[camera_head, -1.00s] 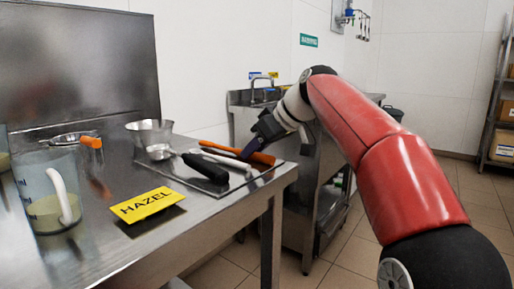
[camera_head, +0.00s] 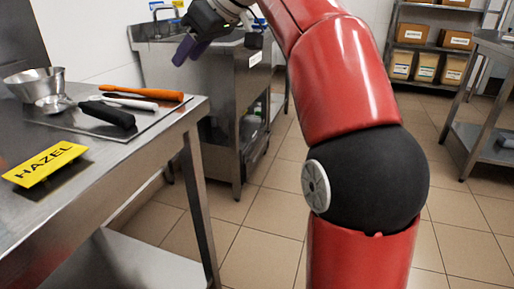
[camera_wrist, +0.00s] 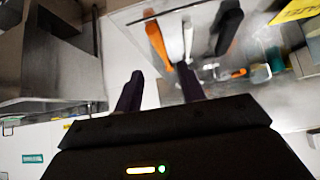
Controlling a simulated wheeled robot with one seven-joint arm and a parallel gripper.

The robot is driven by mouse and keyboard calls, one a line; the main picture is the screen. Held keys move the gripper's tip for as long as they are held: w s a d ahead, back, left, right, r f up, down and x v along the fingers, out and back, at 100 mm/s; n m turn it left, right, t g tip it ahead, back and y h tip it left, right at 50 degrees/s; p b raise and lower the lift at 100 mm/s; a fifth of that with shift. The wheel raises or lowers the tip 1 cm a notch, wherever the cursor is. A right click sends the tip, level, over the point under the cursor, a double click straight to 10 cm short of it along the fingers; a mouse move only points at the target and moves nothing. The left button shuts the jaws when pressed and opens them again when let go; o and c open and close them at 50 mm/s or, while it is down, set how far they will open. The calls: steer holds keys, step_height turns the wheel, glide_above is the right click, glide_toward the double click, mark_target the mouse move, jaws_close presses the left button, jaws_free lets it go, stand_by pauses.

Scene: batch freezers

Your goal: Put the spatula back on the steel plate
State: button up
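The steel plate (camera_head: 68,123) lies on the steel table near its right end. An orange-handled tool (camera_head: 142,92), seemingly the spatula, lies on its far side, next to a white-handled tool (camera_head: 128,103) and a black-handled ladle (camera_head: 107,114). The orange handle also shows in the wrist view (camera_wrist: 157,42), ahead of my fingers. My gripper (camera_head: 188,50) is above and right of the plate, clear of the handles. In the wrist view my gripper's two dark purple fingers (camera_wrist: 160,72) stand apart with nothing between them. The orange tool's far end is hard to make out.
A metal bowl (camera_head: 35,84) stands behind the ladle. A steel sink unit (camera_head: 225,95) stands beyond the table. Shelving with boxes (camera_head: 440,40) is at the back right. Tiled floor is open between.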

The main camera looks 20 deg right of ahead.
steer(key=s+d+f+m+h, duration=0.3)
steer(key=s+d+f+m, duration=0.1)
steer(key=s+f, duration=0.9)
steer(key=s+d+f+m+h, duration=0.3)
steer(key=s+f+m, duration=0.2)
steer(key=s+f, duration=0.8)
step_height(320, 180, down, 5)
steer(key=shift+d+r+m+h, duration=0.15)
steer(key=shift+d+m+h, duration=0.25)
